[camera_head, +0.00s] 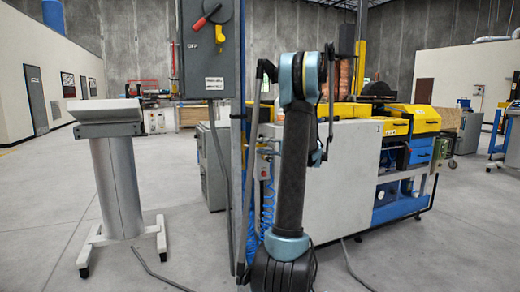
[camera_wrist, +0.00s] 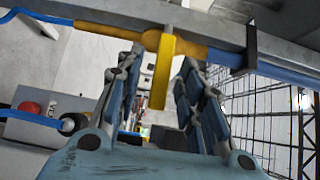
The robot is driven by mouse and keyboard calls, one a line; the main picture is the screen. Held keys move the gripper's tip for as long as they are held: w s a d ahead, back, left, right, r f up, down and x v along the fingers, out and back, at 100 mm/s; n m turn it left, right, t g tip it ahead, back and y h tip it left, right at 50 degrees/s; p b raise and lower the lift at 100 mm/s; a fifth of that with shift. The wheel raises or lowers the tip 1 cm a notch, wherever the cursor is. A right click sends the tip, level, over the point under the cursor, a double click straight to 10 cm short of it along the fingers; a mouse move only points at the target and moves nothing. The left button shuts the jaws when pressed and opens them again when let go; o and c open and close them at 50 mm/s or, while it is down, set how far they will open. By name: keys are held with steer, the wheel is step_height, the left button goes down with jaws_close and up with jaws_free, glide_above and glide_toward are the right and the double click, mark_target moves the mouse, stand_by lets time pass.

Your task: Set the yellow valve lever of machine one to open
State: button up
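The yellow valve lever (camera_wrist: 161,75) shows in the wrist view. It stands across the brass-coloured valve and fitting (camera_wrist: 105,27), at about a right angle to the pipe line. My gripper (camera_wrist: 161,58) is open, with one finger on each side of the lever. A gap shows on both sides, and I see no contact. In the head view my own arm stands in front of the white machine cabinet (camera_head: 345,165), and I cannot make out the lever or the gripper's fingertips clearly there.
A grey box with a red button (camera_wrist: 32,108) lies left of the fingers. A metal beam (camera_wrist: 215,30) runs behind the valve, with blue hoses at both ends. A grey switch box (camera_head: 208,55) on a post and a grey pedestal (camera_head: 118,180) stand left. Floor between them is open.

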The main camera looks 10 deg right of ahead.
steer(key=shift+x, duration=0.8)
jaws_close()
